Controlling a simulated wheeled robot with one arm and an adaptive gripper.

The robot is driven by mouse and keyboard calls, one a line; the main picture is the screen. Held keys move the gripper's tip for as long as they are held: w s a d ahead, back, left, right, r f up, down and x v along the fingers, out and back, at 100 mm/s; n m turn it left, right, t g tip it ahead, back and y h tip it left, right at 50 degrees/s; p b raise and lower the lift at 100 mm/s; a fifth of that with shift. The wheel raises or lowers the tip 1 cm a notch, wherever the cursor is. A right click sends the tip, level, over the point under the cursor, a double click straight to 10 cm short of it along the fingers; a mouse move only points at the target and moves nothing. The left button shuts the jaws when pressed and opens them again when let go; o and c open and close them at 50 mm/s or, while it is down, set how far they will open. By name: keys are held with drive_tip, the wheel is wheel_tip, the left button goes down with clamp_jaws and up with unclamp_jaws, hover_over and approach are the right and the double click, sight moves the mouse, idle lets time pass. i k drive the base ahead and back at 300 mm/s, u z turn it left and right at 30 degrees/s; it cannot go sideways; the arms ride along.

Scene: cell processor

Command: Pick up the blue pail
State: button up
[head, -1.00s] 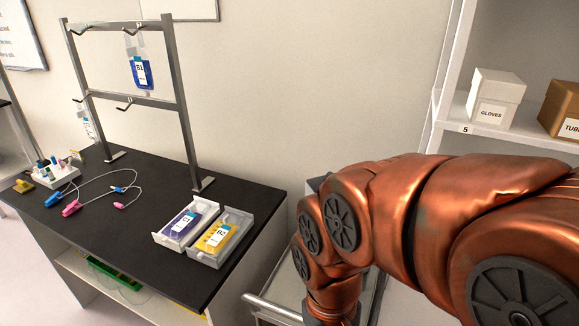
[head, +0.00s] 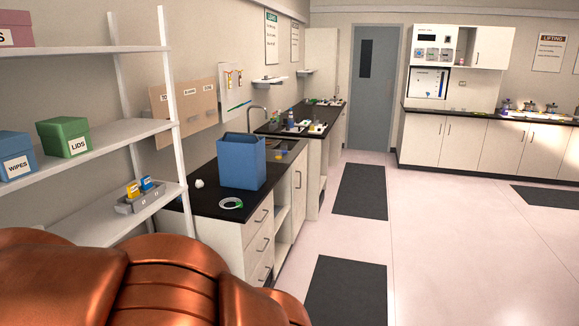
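A blue pail (head: 238,163), square and open-topped, stands upright on the near end of a black counter (head: 203,203) in the head view. My copper-coloured arm fills the lower left of the view, nearer to me than the pail and well apart from it. My gripper is outside the frame, so its state does not show.
A white ring-like item (head: 231,203) and a small white lump (head: 198,184) lie beside the pail. White shelves (head: 95,150) with a green box (head: 64,136) and a blue box (head: 14,156) stand at left. Dark mats (head: 346,291) lie on the open floor at right.

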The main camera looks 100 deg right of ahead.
sight(241, 157)
drive_tip(key=z, duration=0.7)
drive_tip(key=k, duration=0.95)
drive_tip(key=z, duration=1.65)
drive_tip(key=i, duration=0.85)
drive_tip(key=z, duration=1.55)
drive_tip(key=i, duration=4.55)
